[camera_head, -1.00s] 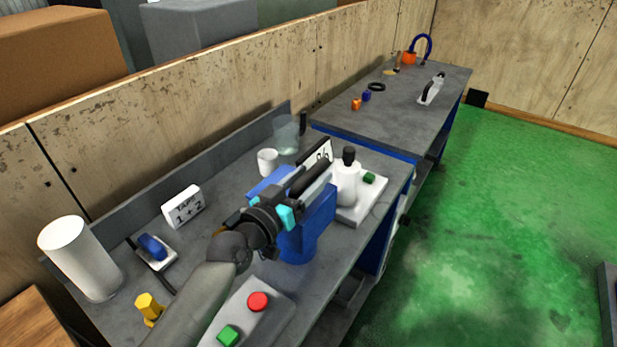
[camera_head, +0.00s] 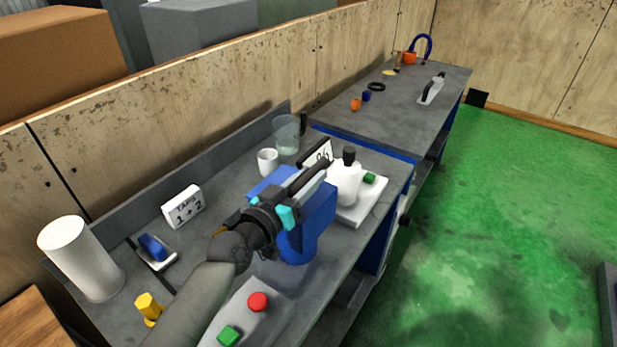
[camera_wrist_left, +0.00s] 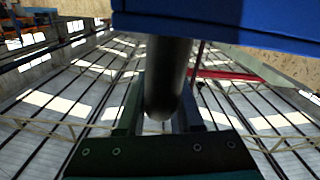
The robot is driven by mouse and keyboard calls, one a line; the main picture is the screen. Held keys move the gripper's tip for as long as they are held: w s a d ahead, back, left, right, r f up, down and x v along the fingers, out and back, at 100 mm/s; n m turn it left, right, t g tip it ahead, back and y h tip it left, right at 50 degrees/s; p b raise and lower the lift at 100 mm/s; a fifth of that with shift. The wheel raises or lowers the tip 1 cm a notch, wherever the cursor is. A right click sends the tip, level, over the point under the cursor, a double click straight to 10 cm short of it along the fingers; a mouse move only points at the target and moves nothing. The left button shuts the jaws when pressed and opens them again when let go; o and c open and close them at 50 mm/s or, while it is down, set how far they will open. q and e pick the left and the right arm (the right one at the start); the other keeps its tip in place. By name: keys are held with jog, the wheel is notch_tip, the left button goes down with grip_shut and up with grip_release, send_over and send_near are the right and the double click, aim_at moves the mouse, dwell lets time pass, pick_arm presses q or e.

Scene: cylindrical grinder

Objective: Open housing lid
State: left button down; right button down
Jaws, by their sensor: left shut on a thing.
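The blue housing (camera_head: 310,222) of the grinder stands on the grey bench. Another flat blue part (camera_head: 270,183) shows behind my gripper; I cannot tell if it is the lid. My left gripper (camera_head: 303,182) reaches over the housing from the lower left and hides much of its top. In the left wrist view a dark round bar (camera_wrist_left: 167,85) lies between my fingers, which are shut on it. A blue surface (camera_wrist_left: 225,20) is close above the bar in that view. My right gripper is not in view.
A white bottle (camera_head: 345,182) stands on a white tray (camera_head: 362,210) just right of the housing. A clear beaker (camera_head: 287,137) and a white cup (camera_head: 267,162) stand behind. A button box (camera_head: 265,322) with red and green buttons is in front.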

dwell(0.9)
pick_arm(q)
jog(key=shift+w+a+r, duration=0.25)
jog(key=shift+a+r, duration=0.05)
jog(key=shift+a, duration=0.05)
jog(key=w+a+r+n, duration=0.1)
jog(key=w+a+r+n+b, duration=0.1)
jog(key=a+n, duration=0.1)
jog(key=shift+w+a+r, duration=0.1)
jog(key=shift+w+a, duration=0.1)
jog(key=shift+a, duration=0.1)
jog(key=w+a+n+b, duration=0.2)
jog(key=a, duration=0.1)
jog(key=w+a+r+n+b, duration=0.1)
jog(key=a, duration=0.1)
jog(key=shift+w+a+n+b, duration=0.2)
jog(key=shift+w+n+b, duration=0.1)
jog(key=shift+n+b, duration=0.1)
jog(key=w+a+f+n+b, duration=0.5)
jog(key=w+a+n+b, duration=0.3)
jog(key=a+b, duration=0.3)
jog(key=shift+a+n, duration=0.55)
jog(key=shift+n, duration=0.05)
jog(key=c, duration=0.6)
grip_release()
jog(key=shift+f+b, duration=0.1)
jog(key=shift+b, duration=0.2)
